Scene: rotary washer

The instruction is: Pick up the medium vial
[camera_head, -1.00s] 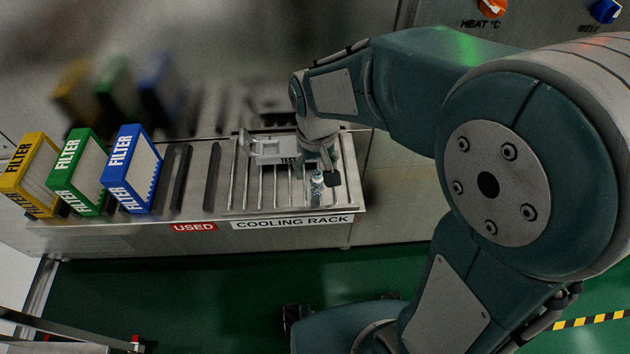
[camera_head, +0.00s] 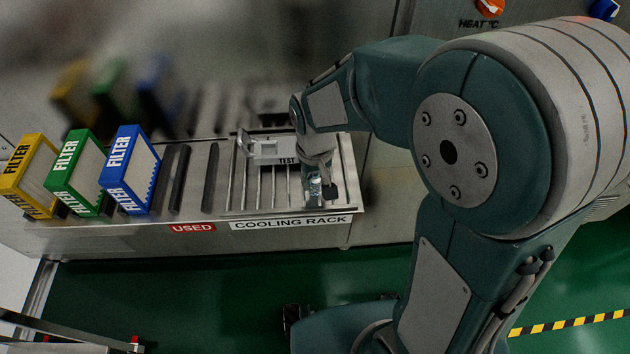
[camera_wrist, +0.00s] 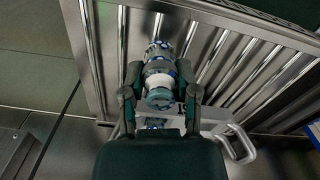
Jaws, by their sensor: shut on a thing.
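The vial (camera_wrist: 160,78) is a small clear vessel with blue and white markings. In the wrist view it sits between the two fingers of my gripper (camera_wrist: 160,92), which is shut on it. In the head view the vial (camera_head: 314,188) shows small at the front right of the cooling rack (camera_head: 245,208), with my gripper (camera_head: 319,186) around it. It looks upright over the rack bars. I cannot tell whether its base touches them. The fingers and wrist hide part of it.
A pale tray-like holder with a handle (camera_head: 265,150), marked TEST, stands on the rack behind the gripper. Yellow (camera_head: 28,178), green (camera_head: 78,172) and blue (camera_head: 130,170) filter boxes stand at the left. The bars of the rack's left half are clear.

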